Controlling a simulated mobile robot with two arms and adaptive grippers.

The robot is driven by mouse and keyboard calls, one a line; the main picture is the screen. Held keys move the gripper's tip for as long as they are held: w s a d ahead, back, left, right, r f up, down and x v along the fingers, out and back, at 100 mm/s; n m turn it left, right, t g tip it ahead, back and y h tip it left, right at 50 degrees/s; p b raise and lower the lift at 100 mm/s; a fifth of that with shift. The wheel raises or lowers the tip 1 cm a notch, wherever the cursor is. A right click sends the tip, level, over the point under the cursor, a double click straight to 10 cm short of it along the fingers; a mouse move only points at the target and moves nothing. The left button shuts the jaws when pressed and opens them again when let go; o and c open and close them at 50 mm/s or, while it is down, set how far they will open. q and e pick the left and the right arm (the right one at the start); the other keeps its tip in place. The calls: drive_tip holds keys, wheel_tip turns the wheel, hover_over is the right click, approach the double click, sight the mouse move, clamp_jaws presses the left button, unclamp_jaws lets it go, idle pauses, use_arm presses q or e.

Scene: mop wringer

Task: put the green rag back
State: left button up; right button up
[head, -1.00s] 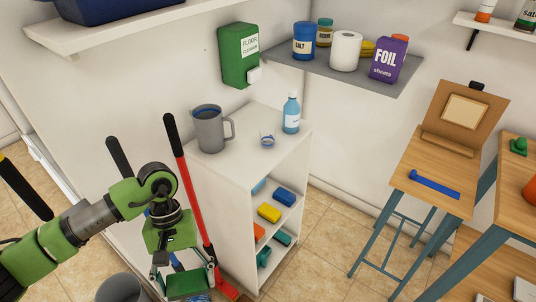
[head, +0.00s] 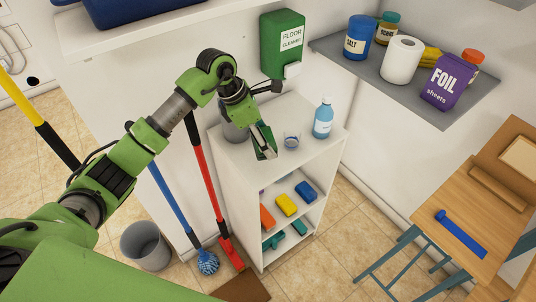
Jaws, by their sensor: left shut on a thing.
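My left gripper (head: 264,148) is above the top of the white shelf unit (head: 300,115), its fingers pointing down. It is shut on a dark green piece that looks like the green rag (head: 266,134); only a little of it shows between the fingers. Whether it touches the top is hard to tell. In the unit, orange (head: 267,217), yellow (head: 286,204) and blue (head: 306,191) folded pieces lie in a row on a shelf. Teal-green pieces (head: 274,240) lie on the shelf below. My right gripper is not in view.
A grey jug (head: 234,131), partly hidden by my gripper, a small glass (head: 291,140) and a blue bottle (head: 323,118) stand on the unit. A grey bucket (head: 145,246) stands on the floor.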

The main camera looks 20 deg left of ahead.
sight(269, 163)
use_arm(q)
wheel_tip(269, 163, down, 4)
drive_tip(key=shift+s+a+r+p, duration=0.1)
drive_tip(key=shift+r+p, duration=0.1)
drive_tip(key=shift+p, duration=0.25)
wheel_tip(269, 163, down, 4)
drive_tip(key=shift+r+p, duration=0.15)
drive_tip(key=shift+p, duration=0.4)
drive_tip(key=shift+f, duration=0.3)
drive_tip(key=o, duration=1.1)
drive_tip(key=shift+o, duration=0.2)
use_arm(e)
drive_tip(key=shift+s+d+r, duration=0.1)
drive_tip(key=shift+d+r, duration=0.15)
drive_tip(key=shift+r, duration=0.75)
use_arm(q)
drive_tip(key=shift+r, duration=0.1)
